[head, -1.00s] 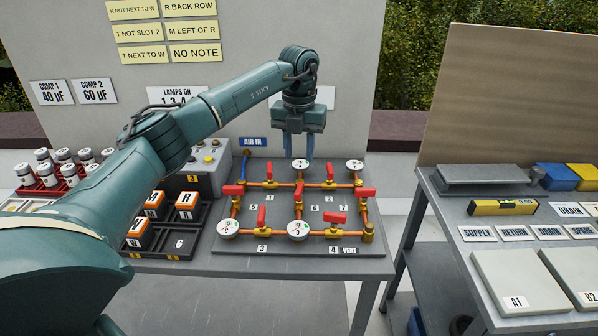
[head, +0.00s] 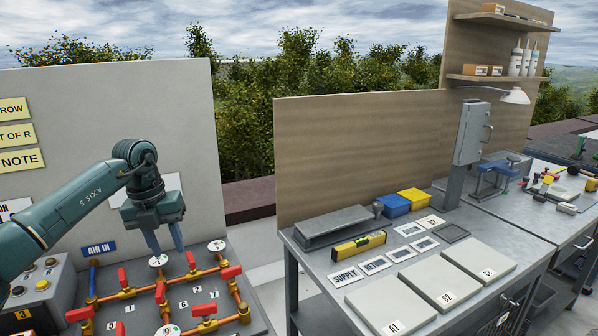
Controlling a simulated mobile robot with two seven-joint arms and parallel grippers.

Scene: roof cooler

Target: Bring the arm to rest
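My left arm comes in from the left in the head view, over the pipe board. My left gripper (head: 165,238) points down above the back of the pipe board (head: 262,325), near a round white gauge (head: 158,261). Its two blue fingers are apart with nothing seen between them, so it is open. The board carries orange pipes with several red valve handles (head: 123,277) and another gauge (head: 217,246) at the back right. My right gripper is not in view.
A grey workbench (head: 330,277) to the right holds pale tiles (head: 391,311), a yellow level (head: 358,246), label cards and blue (head: 393,205) and yellow (head: 413,199) bins. A grey cabinet (head: 472,135) stands behind. A gap separates the board's table from the bench.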

